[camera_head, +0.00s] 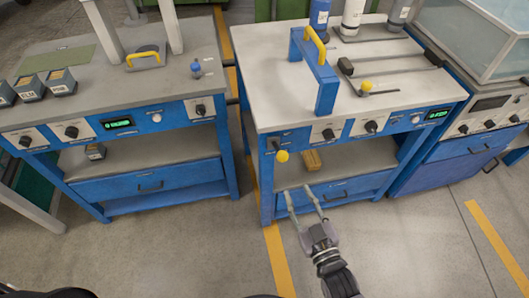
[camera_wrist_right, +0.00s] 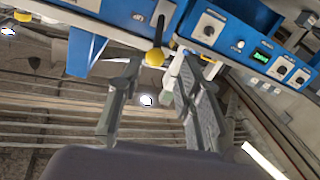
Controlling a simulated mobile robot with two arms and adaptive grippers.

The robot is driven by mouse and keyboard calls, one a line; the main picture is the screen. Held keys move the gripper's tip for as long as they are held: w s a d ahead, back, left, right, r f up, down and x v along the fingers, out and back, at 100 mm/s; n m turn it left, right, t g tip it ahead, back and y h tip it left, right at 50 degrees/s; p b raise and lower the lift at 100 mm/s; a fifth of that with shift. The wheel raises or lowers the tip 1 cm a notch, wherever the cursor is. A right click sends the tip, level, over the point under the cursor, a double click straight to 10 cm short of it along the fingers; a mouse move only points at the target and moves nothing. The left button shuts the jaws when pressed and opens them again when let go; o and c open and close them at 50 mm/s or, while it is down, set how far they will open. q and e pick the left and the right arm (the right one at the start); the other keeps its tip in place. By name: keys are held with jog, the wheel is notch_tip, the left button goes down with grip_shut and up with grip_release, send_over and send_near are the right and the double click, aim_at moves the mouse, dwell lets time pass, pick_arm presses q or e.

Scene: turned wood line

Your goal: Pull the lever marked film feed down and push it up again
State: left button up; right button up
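A lever with a yellow ball knob (camera_head: 282,156) sticks out of the blue front panel of the right bench, near its left corner. The knob is below the panel's edge, and the lever's label is too small to read. The same yellow knob (camera_wrist_right: 155,57) shows in the right wrist view. My right gripper (camera_head: 299,192) is open and empty, below and a little right of the knob in the head view. In the wrist view the gripper's fingers (camera_wrist_right: 158,76) point toward the knob, which appears between and just beyond the tips. My left gripper is not in view.
A second yellow-knobbed lever (camera_head: 366,86) is on the bench top (camera_head: 282,93), near a blue frame with a yellow handle (camera_head: 315,46). Knobs and a green display (camera_head: 438,114) line the panel. Another bench (camera_head: 178,80) stands left.

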aim_at(279, 148)
jog(key=x, duration=0.5)
jog(key=r+x, duration=0.1)
jog(key=x, duration=0.5)
jog(key=r+p+x, duration=0.1)
jog(key=x, duration=0.5)
jog(key=shift+w, duration=0.3)
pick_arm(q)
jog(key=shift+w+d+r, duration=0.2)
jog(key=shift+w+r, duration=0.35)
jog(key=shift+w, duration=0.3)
pick_arm(e)
jog(key=shift+c, duration=0.6)
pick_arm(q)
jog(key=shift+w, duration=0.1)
pick_arm(e)
grip_shut()
